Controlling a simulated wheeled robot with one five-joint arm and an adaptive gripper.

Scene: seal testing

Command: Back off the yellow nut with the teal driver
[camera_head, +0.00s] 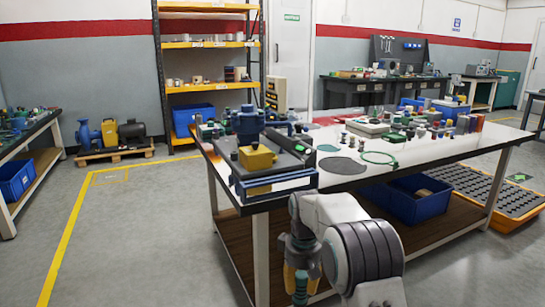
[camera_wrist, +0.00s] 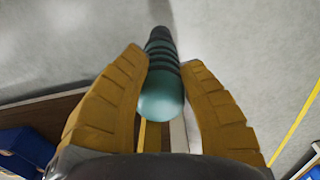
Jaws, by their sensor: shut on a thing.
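My gripper (camera_head: 301,277) hangs low in front of the table's near left part in the head view. In the wrist view my gripper (camera_wrist: 163,66) has its two yellow fingers closed around the teal driver (camera_wrist: 161,98). The driver has dark bands and a rounded teal end facing the camera. Its lower part shows below the fingers in the head view (camera_head: 300,289). A test rig (camera_head: 262,185) with a blue-grey top and a yellow block (camera_head: 257,158) sits on the table's left corner, apart from the gripper. I cannot pick out the yellow nut.
The white-topped table (camera_head: 420,156) holds several small fittings, a dark round mat (camera_head: 342,166) and a green ring (camera_head: 379,158). An orange-edged grid platform (camera_head: 490,190) lies at right.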

